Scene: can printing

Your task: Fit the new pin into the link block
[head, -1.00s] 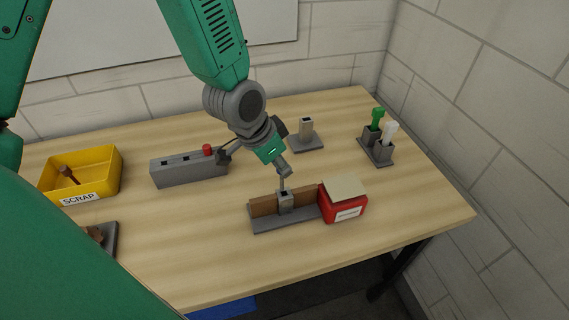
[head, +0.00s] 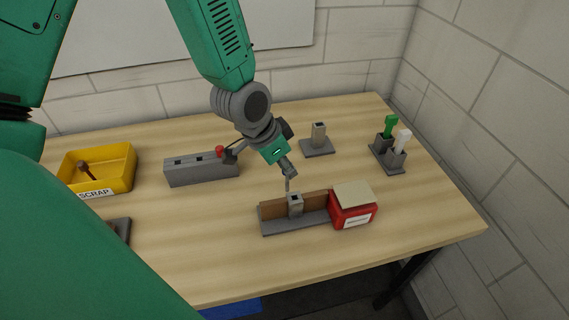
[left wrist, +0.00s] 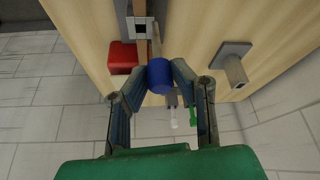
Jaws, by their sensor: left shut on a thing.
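My left gripper (head: 289,172) is shut on the new pin, with its fingers pointing down. The pin's thin grey shank (head: 288,185) hangs below the fingers. In the left wrist view a blue cylindrical end (left wrist: 160,75) sits between the fingertips (left wrist: 160,78). The link block (head: 296,208) is a grey upright block with a dark square hole in its top, on a grey fixture (head: 290,226) with a brown back. It also shows in the left wrist view (left wrist: 141,28). The pin's tip appears just above and slightly left of the hole, outside it. My right gripper is out of view.
A red box (head: 344,216) with a beige top stands against the fixture's right. Behind are a grey post on a base (head: 318,136), a holder with green and white items (head: 391,157), and a grey block with red button (head: 200,173). A yellow scrap bin (head: 124,172) is left.

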